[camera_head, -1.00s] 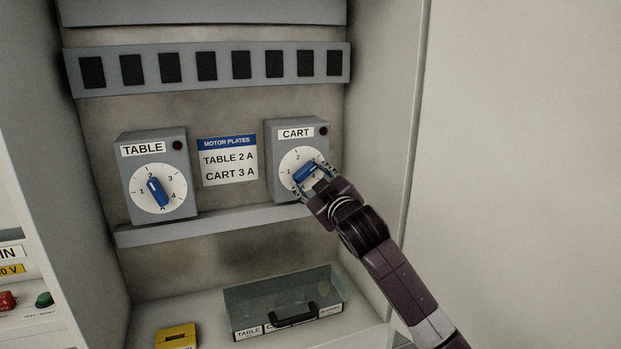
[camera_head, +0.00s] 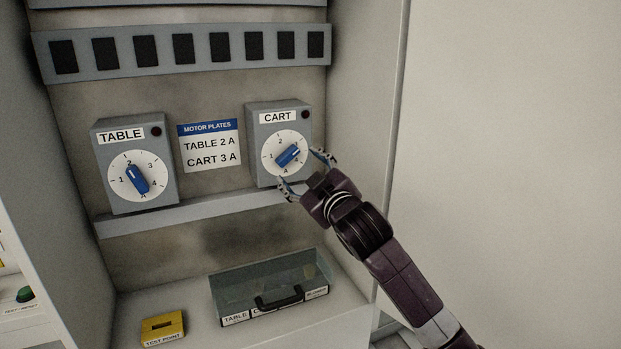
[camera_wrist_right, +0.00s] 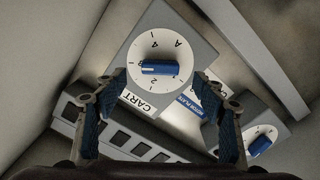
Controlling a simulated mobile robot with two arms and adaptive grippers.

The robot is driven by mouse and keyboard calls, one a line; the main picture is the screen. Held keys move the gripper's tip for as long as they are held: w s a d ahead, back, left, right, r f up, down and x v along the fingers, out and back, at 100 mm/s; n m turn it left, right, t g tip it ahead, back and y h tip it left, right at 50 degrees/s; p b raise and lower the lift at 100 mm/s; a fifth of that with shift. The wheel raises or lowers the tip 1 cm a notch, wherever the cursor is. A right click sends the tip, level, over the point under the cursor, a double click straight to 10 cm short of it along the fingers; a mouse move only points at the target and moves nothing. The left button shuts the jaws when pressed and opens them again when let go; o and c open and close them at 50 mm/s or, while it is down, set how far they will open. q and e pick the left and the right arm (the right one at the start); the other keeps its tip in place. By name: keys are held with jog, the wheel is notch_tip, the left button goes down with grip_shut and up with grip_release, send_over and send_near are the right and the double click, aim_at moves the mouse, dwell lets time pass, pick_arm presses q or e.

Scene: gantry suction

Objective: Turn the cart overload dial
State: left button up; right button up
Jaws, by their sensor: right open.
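The CART box (camera_head: 259,140) is grey with a white dial face and a blue knob (camera_head: 288,155). The knob slants from lower left to upper right in the head view; which number it points to is unclear. My right gripper (camera_head: 304,172) is open just in front of the dial, its fingers spread either side of the knob and apart from it. In the right wrist view the blue knob (camera_wrist_right: 160,68) shows beyond the open fingers (camera_wrist_right: 165,102), with nothing between them. My left gripper is out of view.
The TABLE box (camera_head: 170,170), with its own blue knob (camera_head: 137,179), is to the left. Between them a plate (camera_head: 209,146) reads TABLE 2 A, CART 3 A. Below are a ledge (camera_head: 190,212), a clear lidded box (camera_head: 225,295) and a yellow test point block (camera_head: 163,327).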

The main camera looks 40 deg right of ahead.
jog(key=v, duration=0.6)
jog(key=shift+s, duration=0.15)
